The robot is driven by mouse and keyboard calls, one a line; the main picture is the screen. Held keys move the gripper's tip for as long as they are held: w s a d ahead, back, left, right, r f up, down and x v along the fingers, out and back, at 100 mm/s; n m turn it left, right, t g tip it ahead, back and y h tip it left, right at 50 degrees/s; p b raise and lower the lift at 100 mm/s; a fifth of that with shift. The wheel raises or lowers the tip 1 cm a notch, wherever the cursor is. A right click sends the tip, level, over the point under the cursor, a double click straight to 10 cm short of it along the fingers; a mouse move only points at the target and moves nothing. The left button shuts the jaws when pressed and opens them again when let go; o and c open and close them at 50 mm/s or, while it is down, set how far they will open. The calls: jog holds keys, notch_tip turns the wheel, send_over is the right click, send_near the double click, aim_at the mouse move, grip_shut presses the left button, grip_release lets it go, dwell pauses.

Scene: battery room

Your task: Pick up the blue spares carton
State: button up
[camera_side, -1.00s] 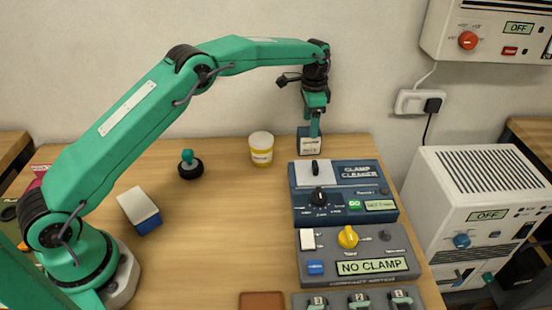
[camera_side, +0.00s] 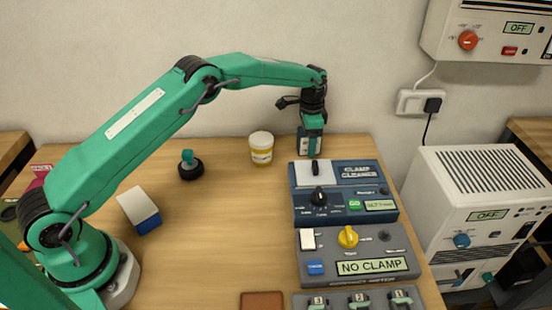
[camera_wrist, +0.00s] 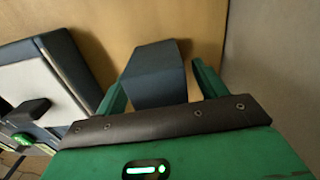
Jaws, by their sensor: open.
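In the wrist view the carton (camera_wrist: 155,72) is a dark blue block lying between the two green fingers of my gripper (camera_wrist: 160,88). The fingers are open, one on each side, with a gap visible at the right finger. Whether the left finger touches it cannot be told.
The clamp cleaner (camera_side: 350,176) is close in front of my gripper. A yellow and white tub (camera_side: 261,149) stands to the left. Also on the bench are a dark round stamp (camera_side: 190,168), a white-topped blue box (camera_side: 140,209) and the NO CLAMP meter (camera_side: 360,248). The wall is behind.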

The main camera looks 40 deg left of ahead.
jog(key=shift+f, duration=0.3)
jog(key=c, duration=1.2)
jog(key=shift+r, duration=0.2)
jog(key=shift+r, duration=0.55)
notch_tip(320, 180, up, 3)
jog(key=s+d+r, duration=0.2)
jog(key=d, duration=0.1)
jog(key=s+d+r, duration=0.2)
jog(key=d, duration=0.1)
jog(key=s+d+r, duration=0.2)
jog(key=d, duration=0.1)
jog(key=shift+s+d+r, duration=0.25)
jog(key=shift+s+r, duration=0.05)
jog(key=shift+s, duration=0.1)
